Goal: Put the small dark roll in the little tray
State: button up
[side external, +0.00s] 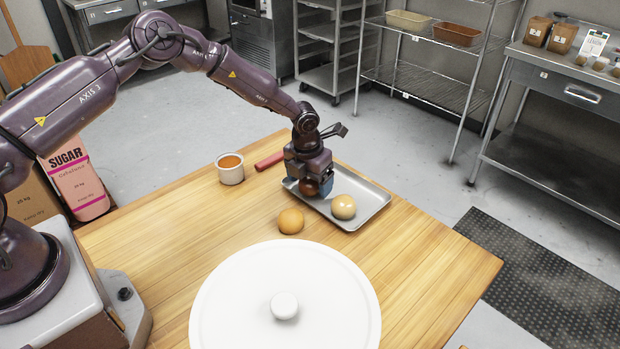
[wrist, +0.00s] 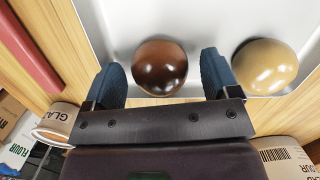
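The small dark roll (side external: 309,188) is at the left part of the little metal tray (side external: 372,213), beneath my gripper (side external: 312,186). In the wrist view the dark roll (wrist: 160,67) lies between the two blue fingers of my gripper (wrist: 164,78), near the tray's edge, with a narrow gap on each side. The fingers are open. The side view does not clearly show whether the roll rests on the tray floor. A pale roll (side external: 343,207) sits in the tray to the right of my gripper; it also shows in the wrist view (wrist: 265,67).
A golden roll (side external: 291,221) lies on the wooden table in front of the tray. A white cup (side external: 231,174) with orange contents and a red cylinder (side external: 269,161) are left of the tray. A large white lid (side external: 240,300) fills the front. The table's right side is clear.

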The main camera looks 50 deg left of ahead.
jog(key=shift+r, duration=0.1)
notch_tip(320, 180, up, 11)
jog(key=s, duration=0.1)
notch_tip(320, 180, up, 10)
jog(key=n+y, duration=0.1)
jog(key=n, duration=0.4)
send_over(307, 180)
jog(key=s, duration=0.5)
jog(key=s+r+n+t, duration=0.2)
jog(key=s+r+n, duration=0.6)
jog(key=r+n, duration=0.15)
jog(key=s+d+r+n+t+h, duration=0.1)
jog(key=s+r+n+t, duration=0.1)
jog(key=s+n, duration=1.7)
jog(key=shift+r, duration=0.6)
jog(key=shift+s+n, duration=0.1)
jog(key=shift+n, duration=0.15)
